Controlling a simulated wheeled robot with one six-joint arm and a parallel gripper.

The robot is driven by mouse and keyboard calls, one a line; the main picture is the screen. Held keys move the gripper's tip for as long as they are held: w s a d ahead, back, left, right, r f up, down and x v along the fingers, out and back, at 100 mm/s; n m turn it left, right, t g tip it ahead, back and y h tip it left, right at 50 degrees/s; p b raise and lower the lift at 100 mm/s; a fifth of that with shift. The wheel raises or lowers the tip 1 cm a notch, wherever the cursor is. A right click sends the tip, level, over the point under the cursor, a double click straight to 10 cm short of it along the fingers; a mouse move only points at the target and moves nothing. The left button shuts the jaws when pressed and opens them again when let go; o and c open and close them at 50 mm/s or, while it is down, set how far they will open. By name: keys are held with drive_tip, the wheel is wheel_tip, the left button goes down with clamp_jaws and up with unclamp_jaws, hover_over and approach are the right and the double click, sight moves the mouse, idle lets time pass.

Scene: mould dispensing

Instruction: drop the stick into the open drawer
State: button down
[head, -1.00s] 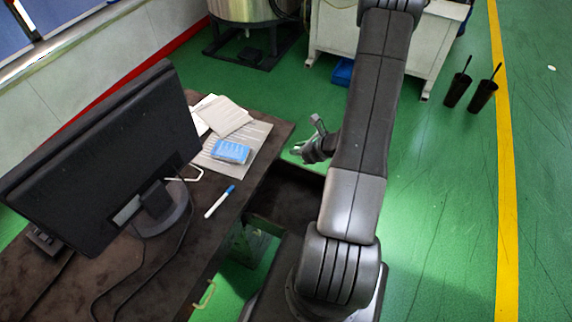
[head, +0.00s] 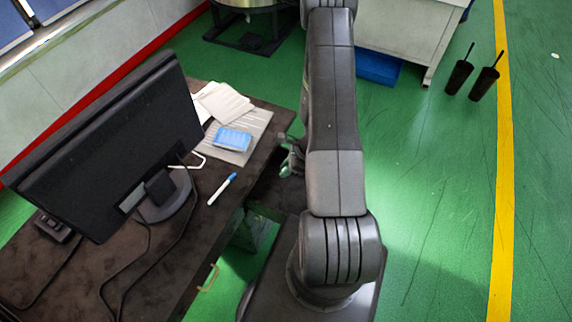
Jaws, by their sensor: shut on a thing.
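My gripper (head: 288,163) is at the right edge of the desk, over or beside the dark open drawer (head: 272,193). It is small in the head view and partly hidden by my arm. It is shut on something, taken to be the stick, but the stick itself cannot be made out. The open drawer juts out from the desk's right side, and my arm hides part of it. How high the gripper is above the drawer cannot be told.
The brown desk (head: 120,262) holds a monitor (head: 105,150), a white-and-blue marker (head: 222,188), a blue box (head: 232,140) and papers (head: 225,103). A blue bin (head: 378,67) and two black containers (head: 471,78) stand on the green floor.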

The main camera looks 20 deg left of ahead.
drive_tip(key=shift+f+b, duration=3.2)
drive_tip(key=shift+f, duration=0.85)
drive_tip(key=shift+f, duration=0.2)
drive_tip(key=shift+f+b, duration=1.1)
drive_tip(key=shift+b, duration=0.2)
drive_tip(key=c, duration=1.2)
unclamp_jaws()
drive_tip(key=v, duration=1.4)
drive_tip(key=shift+f, duration=0.1)
drive_tip(key=x, duration=1.3)
drive_tip(key=shift+s+a+f, duration=0.1)
drive_tip(key=shift+a+f, duration=0.15)
drive_tip(key=shift+f, duration=0.1)
drive_tip(key=shift+r, duration=0.1)
